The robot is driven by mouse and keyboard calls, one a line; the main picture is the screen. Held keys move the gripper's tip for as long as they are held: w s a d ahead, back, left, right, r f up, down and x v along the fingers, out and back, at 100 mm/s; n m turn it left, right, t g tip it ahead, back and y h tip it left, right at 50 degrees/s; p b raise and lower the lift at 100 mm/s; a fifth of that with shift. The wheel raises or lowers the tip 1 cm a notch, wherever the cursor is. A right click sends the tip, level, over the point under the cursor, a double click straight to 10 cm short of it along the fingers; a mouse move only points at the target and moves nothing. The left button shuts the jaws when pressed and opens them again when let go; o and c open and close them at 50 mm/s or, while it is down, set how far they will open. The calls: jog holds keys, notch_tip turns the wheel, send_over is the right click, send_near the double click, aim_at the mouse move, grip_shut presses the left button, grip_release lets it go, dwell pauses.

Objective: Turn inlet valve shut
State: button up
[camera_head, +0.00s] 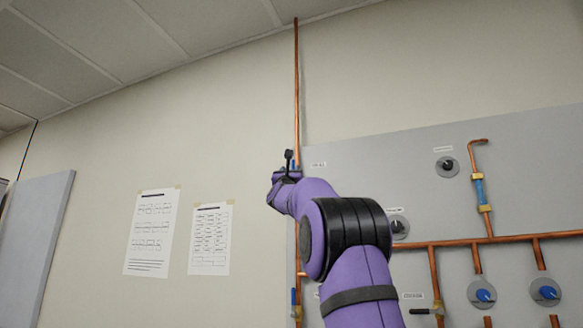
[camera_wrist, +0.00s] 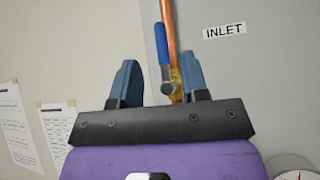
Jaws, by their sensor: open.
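The inlet valve (camera_wrist: 175,86) is a brass body on a vertical copper pipe, left of a label reading INLET (camera_wrist: 224,31). Its blue lever handle (camera_wrist: 165,42) points up, roughly along the pipe and slightly to its left. My gripper (camera_wrist: 158,70) is open, with a blue finger on each side of the valve in the wrist view. The handle shows between the fingers, nearer the right one, with no clear contact. In the head view my gripper (camera_head: 288,174) is at the pipe (camera_head: 297,90), and my arm mostly hides the valve.
A grey panel (camera_head: 380,150) on the right carries copper piping (camera_head: 460,242), a round dial (camera_head: 447,166) and blue knobs (camera_head: 483,295). Another blue-handled valve (camera_head: 294,297) is lower on the left pipe. Paper sheets (camera_head: 152,232) hang on the wall at left.

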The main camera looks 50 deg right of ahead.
aim_at(293, 165)
jog(key=shift+x, duration=2.7)
jog(key=shift+c, duration=0.4)
grip_shut()
